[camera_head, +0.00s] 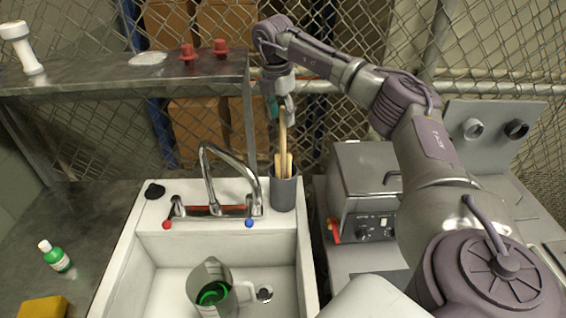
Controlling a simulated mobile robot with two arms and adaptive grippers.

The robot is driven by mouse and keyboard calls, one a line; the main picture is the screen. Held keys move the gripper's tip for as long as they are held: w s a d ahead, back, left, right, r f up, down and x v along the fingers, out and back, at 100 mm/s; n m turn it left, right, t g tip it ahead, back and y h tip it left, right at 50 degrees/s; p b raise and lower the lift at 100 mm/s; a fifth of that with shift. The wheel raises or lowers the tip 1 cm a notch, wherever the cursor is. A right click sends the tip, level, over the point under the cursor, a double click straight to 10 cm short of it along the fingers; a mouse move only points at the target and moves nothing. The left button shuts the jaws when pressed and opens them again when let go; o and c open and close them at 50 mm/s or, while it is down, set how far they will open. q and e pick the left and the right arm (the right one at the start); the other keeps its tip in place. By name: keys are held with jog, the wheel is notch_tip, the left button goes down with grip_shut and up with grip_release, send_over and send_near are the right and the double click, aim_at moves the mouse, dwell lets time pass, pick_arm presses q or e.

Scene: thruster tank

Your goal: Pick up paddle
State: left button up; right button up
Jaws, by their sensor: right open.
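Wooden utensils, one of them a long paddle (282,132), stand upright in a grey cylindrical holder (284,193) at the sink's back right corner. My right gripper (281,108) is open, pointing down at the top of the paddle. Its fingers overlap the paddle's upper end in this view, and I cannot tell whether they touch it. The lower ends of the utensils are hidden inside the holder. My left gripper is not in view.
A white sink (146,260) with a curved faucet (207,170) holds a pitcher of green liquid (213,285). A metal shelf (120,75) stands at the left. A grey heated tank (365,190) stands right of the holder. A green bottle (55,257) is on the left counter.

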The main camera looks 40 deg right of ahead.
jog(key=f+p, duration=0.1)
jog(key=f, duration=0.2)
jog(key=d+f+p, duration=0.1)
jog(key=f, duration=0.1)
jog(key=shift+p, duration=0.3)
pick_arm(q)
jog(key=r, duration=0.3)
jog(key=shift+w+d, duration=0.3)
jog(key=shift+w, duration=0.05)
pick_arm(e)
jog(key=shift+a, duration=0.1)
jog(key=shift+c, duration=0.3)
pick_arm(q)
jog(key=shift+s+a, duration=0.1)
pick_arm(e)
grip_shut()
